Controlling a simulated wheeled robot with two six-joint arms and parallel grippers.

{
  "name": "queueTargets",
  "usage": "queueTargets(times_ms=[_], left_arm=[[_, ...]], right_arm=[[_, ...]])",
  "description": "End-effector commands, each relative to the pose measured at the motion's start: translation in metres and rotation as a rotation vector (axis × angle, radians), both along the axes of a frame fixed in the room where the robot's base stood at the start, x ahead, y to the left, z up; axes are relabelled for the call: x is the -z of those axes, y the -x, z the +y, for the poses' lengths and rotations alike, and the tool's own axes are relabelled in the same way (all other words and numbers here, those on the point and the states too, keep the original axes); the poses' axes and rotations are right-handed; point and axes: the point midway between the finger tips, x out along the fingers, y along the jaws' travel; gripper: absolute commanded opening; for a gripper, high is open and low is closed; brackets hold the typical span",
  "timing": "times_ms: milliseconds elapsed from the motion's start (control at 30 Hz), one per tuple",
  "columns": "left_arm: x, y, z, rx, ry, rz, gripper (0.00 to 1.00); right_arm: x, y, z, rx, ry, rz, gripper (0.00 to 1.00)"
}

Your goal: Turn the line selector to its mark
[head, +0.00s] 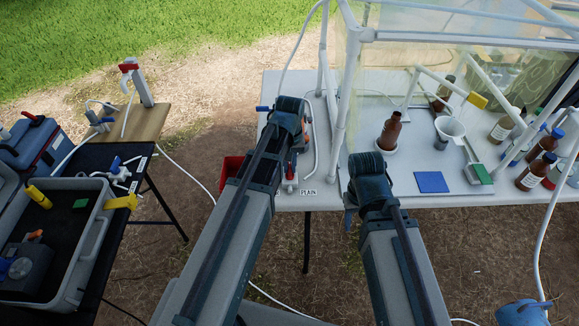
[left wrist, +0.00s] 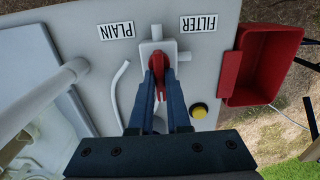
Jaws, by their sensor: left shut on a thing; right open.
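The line selector (left wrist: 158,48) is a white valve body with short side stubs on the white table, in the left wrist view. Its red lever (left wrist: 157,62) lies between the two blue fingers of my left gripper (left wrist: 161,76), which is shut on it. The PLAIN label (left wrist: 116,30) is left of the valve and the FILTER label (left wrist: 201,24) is right of it. The fingers hide part of the lever, so I cannot tell exactly where it points. In the head view, my left arm covers much of the selector. My right gripper (head: 350,208) is open and empty at the table's front edge.
A red bin (left wrist: 262,65) and a yellow button (left wrist: 198,111) are near the selector. In the head view, a brown bottle (head: 390,130), a blue pad (head: 431,182) and a white frame post (head: 345,90) stand to the right. Grass and dirt lie beyond the table.

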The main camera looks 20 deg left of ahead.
Motion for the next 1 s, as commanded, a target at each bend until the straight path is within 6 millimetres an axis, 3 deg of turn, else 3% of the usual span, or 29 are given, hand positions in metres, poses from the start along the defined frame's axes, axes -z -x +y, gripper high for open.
queueTargets(times_ms=[1000], left_arm=[[0.0,0.016,0.006,-1.396,0.001,0.007,0.0]], right_arm=[[0.0,0.0,0.0,0.0,0.0,0.0,0.5]])
